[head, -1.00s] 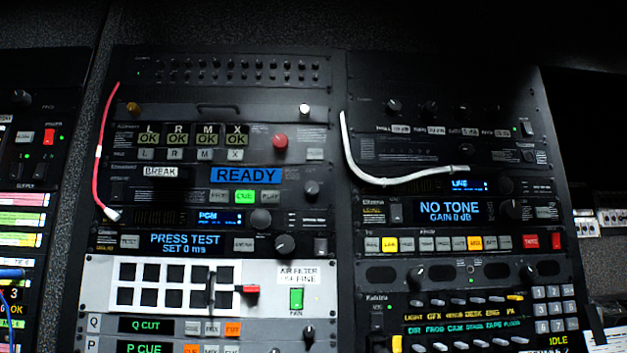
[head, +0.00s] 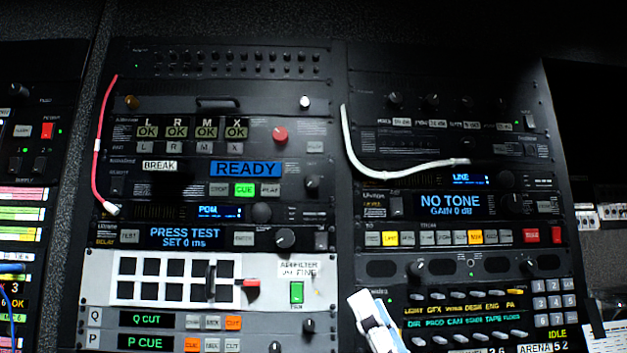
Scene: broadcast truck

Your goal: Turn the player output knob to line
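The player unit in the left rack has a blue READY display (head: 246,168) and a row of buttons with a green lit CUE button (head: 244,190). A dark round knob (head: 312,185) sits right of those buttons. It looks like the player output knob, but its label and pointer are too small to read. My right gripper (head: 368,308) is at the bottom middle, white, well below and right of that knob, touching nothing that I can see. Whether its fingers are open or shut does not show. My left gripper is not in view.
A red cable (head: 97,150) hangs at the left rack's side. A white cable (head: 385,178) curves across the right rack's upper panels. Other knobs are close by: a red one (head: 280,135), a dark one (head: 262,212) and another (head: 285,239).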

